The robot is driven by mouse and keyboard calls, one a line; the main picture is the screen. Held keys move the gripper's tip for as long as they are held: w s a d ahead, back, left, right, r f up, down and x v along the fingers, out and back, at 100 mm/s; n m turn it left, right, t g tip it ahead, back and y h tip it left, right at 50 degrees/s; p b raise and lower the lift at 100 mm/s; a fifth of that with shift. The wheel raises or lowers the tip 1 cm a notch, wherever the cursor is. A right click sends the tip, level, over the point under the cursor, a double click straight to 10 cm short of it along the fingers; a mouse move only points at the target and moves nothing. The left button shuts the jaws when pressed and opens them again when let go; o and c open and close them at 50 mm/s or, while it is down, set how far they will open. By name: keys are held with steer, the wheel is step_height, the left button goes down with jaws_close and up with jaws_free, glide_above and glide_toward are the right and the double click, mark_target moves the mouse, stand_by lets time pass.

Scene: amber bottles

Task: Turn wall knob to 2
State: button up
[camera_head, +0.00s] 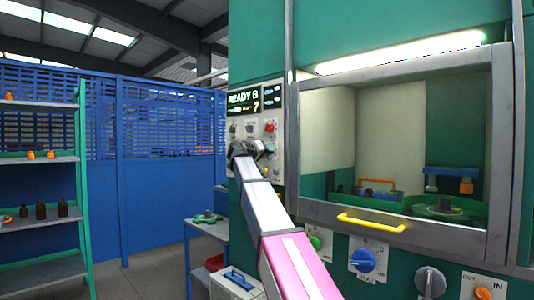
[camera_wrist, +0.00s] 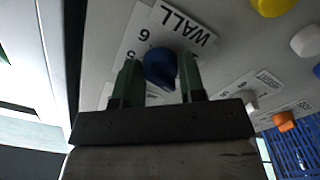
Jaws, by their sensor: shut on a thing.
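The blue wall knob (camera_wrist: 160,70) is in the upper middle of the wrist view, on a white dial plate (camera_wrist: 184,24) marked "WALL". The digit 6 and part of another digit show beside the knob; the rest of the dial is hidden by my gripper. My gripper (camera_wrist: 159,64) has one green finger on each side of the knob and is shut on it. In the head view, my gripper (camera_head: 243,151) is a dark shape against the control panel (camera_head: 279,155) and hides the knob. Which number the knob points to cannot be told.
A lit display (camera_head: 243,99) reads "READY B" above the panel. Other controls sit close by, including a yellow knob (camera_wrist: 272,5), a white knob (camera_wrist: 306,41) and an orange one (camera_wrist: 284,121). A glass-fronted cabinet with a yellow handle (camera_head: 371,222) stands right; a shelf (camera_head: 40,160) stands left.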

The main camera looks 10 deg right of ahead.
stand_by(0.4)
steer(key=o, duration=0.9)
steer(key=shift+s+a, duration=0.1)
steer(key=v, duration=1)
steer(key=shift+s+a, duration=0.15)
steer(key=shift+a, duration=0.1)
